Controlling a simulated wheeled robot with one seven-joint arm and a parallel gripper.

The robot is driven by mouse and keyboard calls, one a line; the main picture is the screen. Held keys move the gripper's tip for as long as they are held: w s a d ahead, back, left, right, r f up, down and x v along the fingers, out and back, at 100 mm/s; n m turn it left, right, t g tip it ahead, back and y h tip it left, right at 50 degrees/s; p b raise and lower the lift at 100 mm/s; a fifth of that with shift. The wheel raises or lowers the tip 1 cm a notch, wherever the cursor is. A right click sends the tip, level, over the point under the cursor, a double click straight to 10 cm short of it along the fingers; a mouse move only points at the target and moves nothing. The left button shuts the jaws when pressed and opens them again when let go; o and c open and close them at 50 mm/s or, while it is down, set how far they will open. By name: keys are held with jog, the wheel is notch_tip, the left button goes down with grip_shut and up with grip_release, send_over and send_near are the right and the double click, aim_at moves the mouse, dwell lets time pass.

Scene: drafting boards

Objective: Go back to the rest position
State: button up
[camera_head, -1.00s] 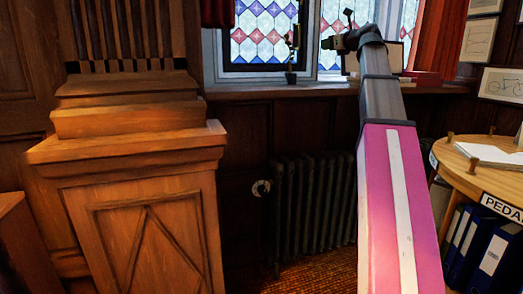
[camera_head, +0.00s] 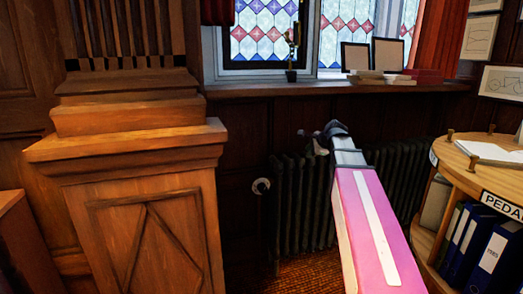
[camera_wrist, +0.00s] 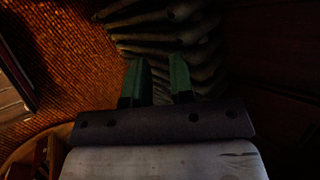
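My arm shows in the head view as a pink link with a white stripe, rising from the lower right toward the radiator. Its grey far end reaches in front of the radiator, below the window sill. My gripper is hardly visible there, hidden by or beyond the dark wrist joint. In the wrist view my gripper (camera_wrist: 158,82) has two green fingers standing apart, with a gap between them. Nothing is between the fingers. Beyond the fingertips lie the ribs of the dark radiator (camera_wrist: 165,30).
The radiator (camera_head: 291,205) stands under the window sill (camera_head: 290,90). Frames (camera_head: 387,53) and small items stand on the sill. A wooden pedestal (camera_head: 150,155) is at left. A round table (camera_head: 475,175) with blue binders (camera_head: 492,258) below is at right. Patterned carpet (camera_head: 308,272) lies between.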

jog(key=s+f+n+g+h, duration=0.1)
jog(key=s+f+n+g, duration=0.1)
jog(key=s+f+n, duration=0.3)
jog(key=s+a+f+n+g+h, duration=0.1)
jog(key=s+f+n, duration=0.4)
jog(key=s+f, duration=0.6)
jog(key=s+a+f+n+g+h, duration=0.1)
jog(key=s+f+n+g+h, duration=0.2)
jog(key=f, duration=1.6)
jog(key=s+n+g, duration=0.1)
jog(key=s+n, duration=0.2)
jog(key=s, duration=0.3)
jog(key=shift+g, duration=0.3)
